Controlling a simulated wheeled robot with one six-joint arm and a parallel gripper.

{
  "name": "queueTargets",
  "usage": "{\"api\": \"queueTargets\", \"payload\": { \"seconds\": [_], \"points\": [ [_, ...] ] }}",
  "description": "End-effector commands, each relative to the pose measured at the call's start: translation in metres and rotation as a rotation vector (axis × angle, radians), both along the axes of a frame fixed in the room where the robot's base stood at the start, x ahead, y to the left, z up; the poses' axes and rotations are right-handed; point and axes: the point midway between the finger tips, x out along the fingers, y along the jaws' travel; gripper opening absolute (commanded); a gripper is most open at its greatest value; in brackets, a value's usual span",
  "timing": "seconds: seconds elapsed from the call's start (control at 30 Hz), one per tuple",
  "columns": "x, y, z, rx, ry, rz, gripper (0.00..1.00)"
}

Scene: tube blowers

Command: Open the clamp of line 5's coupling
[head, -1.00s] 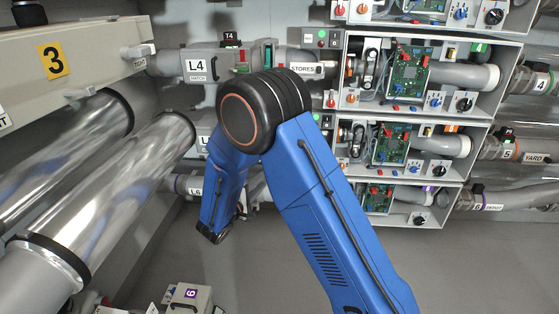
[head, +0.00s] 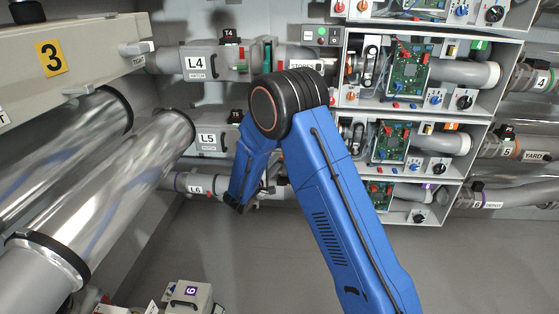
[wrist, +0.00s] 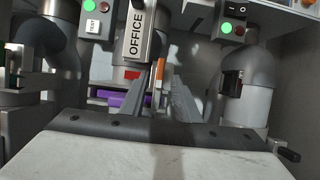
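In the head view, line 5 runs behind my arm. Its L5 hatch box (head: 210,140) shows left of the arm, and its blower box with an orange 5 tag (head: 450,127) shows to the right. My arm hides the stretch between them, and I cannot make out the coupling's clamp for certain. In the wrist view, my gripper (wrist: 167,78) shows two long grey fingers with a gap between them and nothing held. Ahead of them hangs an OFFICE plate (wrist: 136,32), with a red piece (wrist: 132,75) and a purple band (wrist: 115,98) behind.
Line 4's L4 hatch box (head: 196,65) is above, and line 6's L6 part (head: 194,186) is below. Large shiny tubes (head: 120,205) fill the left. A small box with a purple 6 tag (head: 190,296) is at the bottom. The floor at lower right looks clear.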

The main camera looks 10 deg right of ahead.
Motion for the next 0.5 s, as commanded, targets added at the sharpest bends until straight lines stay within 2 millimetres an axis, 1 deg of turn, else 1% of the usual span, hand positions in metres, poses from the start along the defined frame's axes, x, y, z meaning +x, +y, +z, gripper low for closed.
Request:
{"api": "queueTargets", "payload": {
  "seconds": [0.03,0.2,0.33,0.5],
  "points": [
    [0.006,-0.006,0.000,0.000,0.000,-0.002,0.29],
    [0.020,-0.018,0.000,0.000,0.000,-0.001,0.29],
    [0.026,-0.022,0.000,0.000,0.000,0.000,0.29],
    [0.027,-0.023,0.000,0.000,0.000,0.001,0.29]
  ]
}}
